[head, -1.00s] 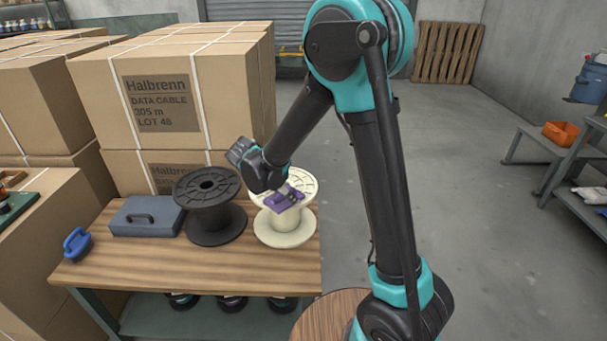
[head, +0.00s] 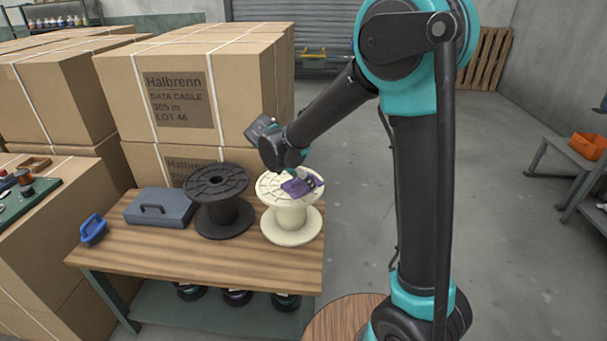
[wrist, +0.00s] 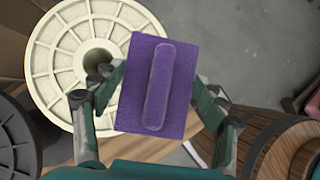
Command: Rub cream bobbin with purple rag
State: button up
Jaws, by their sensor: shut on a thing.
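The cream bobbin (head: 292,214) stands upright on the wooden bench, at its right end. My gripper (wrist: 157,88) is shut on the purple rag (wrist: 181,64), which looks like a flat pad with a raised grip along its middle. In the head view the purple rag (head: 297,187) overlaps the right part of the bobbin's top flange. In the wrist view the cream bobbin (wrist: 60,65) shows its spoked top and dark hub hole, with the rag over its right edge. I cannot tell whether the rag touches the flange.
A black spool (head: 222,215) stands close to the left of the cream bobbin. A grey case (head: 160,208) and a blue-handled tool (head: 93,230) are farther left on the wooden bench (head: 215,262). Large cartons (head: 240,80) rise behind. The bench front is clear.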

jog(key=shift+r, duration=1.3)
